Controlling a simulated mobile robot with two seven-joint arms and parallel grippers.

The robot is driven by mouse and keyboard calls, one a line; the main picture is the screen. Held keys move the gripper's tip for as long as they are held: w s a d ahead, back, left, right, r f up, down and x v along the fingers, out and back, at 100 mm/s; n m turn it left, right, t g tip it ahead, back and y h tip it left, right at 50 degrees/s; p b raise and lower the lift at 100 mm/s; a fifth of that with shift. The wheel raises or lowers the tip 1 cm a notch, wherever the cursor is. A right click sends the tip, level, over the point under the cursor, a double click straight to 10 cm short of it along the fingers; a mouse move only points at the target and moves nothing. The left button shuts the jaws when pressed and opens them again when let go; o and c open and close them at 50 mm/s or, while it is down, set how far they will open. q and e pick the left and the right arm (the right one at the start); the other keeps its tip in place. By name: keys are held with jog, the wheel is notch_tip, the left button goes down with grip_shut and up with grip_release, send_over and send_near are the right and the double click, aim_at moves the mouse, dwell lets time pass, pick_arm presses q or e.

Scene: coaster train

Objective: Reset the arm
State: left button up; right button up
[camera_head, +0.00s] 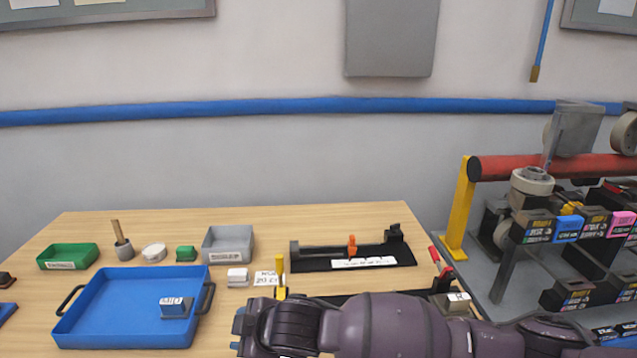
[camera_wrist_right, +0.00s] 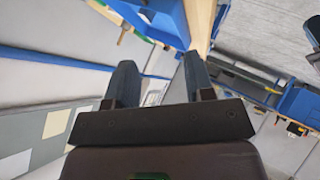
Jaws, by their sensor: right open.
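My right arm (camera_head: 400,322) comes in from the right in the head view and lies across the front of the wooden table (camera_head: 130,225). Its gripper (camera_head: 240,330) is at the left end of the arm, just right of the blue tray, and is partly hidden by the wrist. In the right wrist view the two dark fingers of the right gripper (camera_wrist_right: 158,85) stand apart with nothing between them. My left gripper is not in the head view.
The blue tray (camera_head: 90,312) holds a small grey-blue block (camera_head: 176,307). Behind it stand a green bin (camera_head: 68,257) and a grey bin (camera_head: 229,245). A black fixture (camera_head: 315,262) is behind my arm. A rack with a red bar (camera_head: 520,167) stands at the right.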

jog(key=w+d+r+m+t+y, duration=0.3)
jog(key=d+r+m+t+y, duration=0.15)
jog(key=d+m+t, duration=0.2)
jog(key=s+d+f+m+t+h, duration=0.1)
jog(key=d+f+m+t+h, duration=0.15)
jog(key=d, duration=0.65)
jog(key=d+f+m+t+h, duration=0.1)
jog(key=d+f+m+h, duration=0.3)
jog(key=d, duration=0.4)
jog(key=s+d+f+m+g+h+b, duration=0.1)
jog(key=s+d+f+m+g+h, duration=0.3)
jog(key=s+d+f, duration=1.3)
jog(key=s+f+m+h, duration=0.1)
jog(key=s+h, duration=0.1)
jog(key=s, duration=0.1)
jog(key=shift+s+d+f, duration=0.25)
jog(key=shift+s+f, duration=0.15)
